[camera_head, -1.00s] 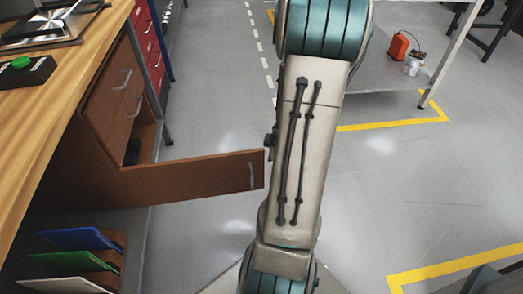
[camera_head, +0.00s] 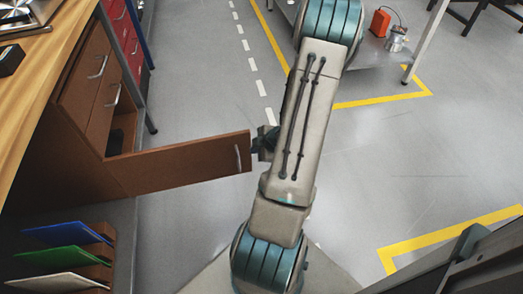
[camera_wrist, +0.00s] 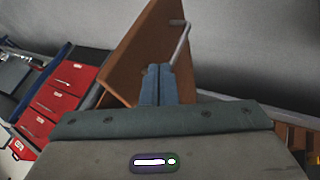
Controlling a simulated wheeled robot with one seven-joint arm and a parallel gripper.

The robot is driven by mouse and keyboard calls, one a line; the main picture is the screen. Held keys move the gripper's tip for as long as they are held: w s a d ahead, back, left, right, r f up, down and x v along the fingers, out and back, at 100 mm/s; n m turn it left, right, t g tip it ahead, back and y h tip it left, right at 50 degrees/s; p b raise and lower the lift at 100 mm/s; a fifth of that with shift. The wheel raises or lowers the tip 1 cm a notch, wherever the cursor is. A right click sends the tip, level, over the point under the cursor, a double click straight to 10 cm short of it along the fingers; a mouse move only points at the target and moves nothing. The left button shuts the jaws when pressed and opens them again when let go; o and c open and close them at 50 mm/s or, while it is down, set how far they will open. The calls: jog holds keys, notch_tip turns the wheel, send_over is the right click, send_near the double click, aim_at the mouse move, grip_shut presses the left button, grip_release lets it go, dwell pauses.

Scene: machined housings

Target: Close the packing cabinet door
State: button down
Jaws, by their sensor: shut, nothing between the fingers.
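The brown packing cabinet door (camera_head: 185,164) stands wide open, swung out from the cabinet under the workbench. It also shows in the wrist view (camera_wrist: 135,60). Its silver bar handle (camera_head: 237,158) is near the free end. The handle shows in the wrist view (camera_wrist: 180,42) just right of and beyond my fingertips. My gripper (camera_head: 258,145) is at the door's free edge, partly hidden behind my arm. In the wrist view my gripper's blue fingers (camera_wrist: 158,70) are together with nothing between them and overlap the door. I cannot tell whether they touch it.
Brown drawers (camera_head: 103,110) with silver handles sit above the open compartment. Red drawers (camera_wrist: 70,85) stand beyond. The grey floor right of the door is mostly clear, with yellow lines and a red can (camera_head: 380,22) at the back.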

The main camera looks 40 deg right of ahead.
aim_at(245, 144)
jog(key=shift+w+d+f, duration=0.1)
jog(key=shift+w+d, duration=0.2)
jog(key=shift+w, duration=0.4)
jog(key=shift+w+d+f, duration=0.15)
jog(key=shift+w+d, duration=0.15)
jog(key=shift+w, duration=0.35)
jog(key=shift+w+d+f, duration=0.1)
jog(key=shift+w+d, duration=0.2)
jog(key=shift+w, duration=0.4)
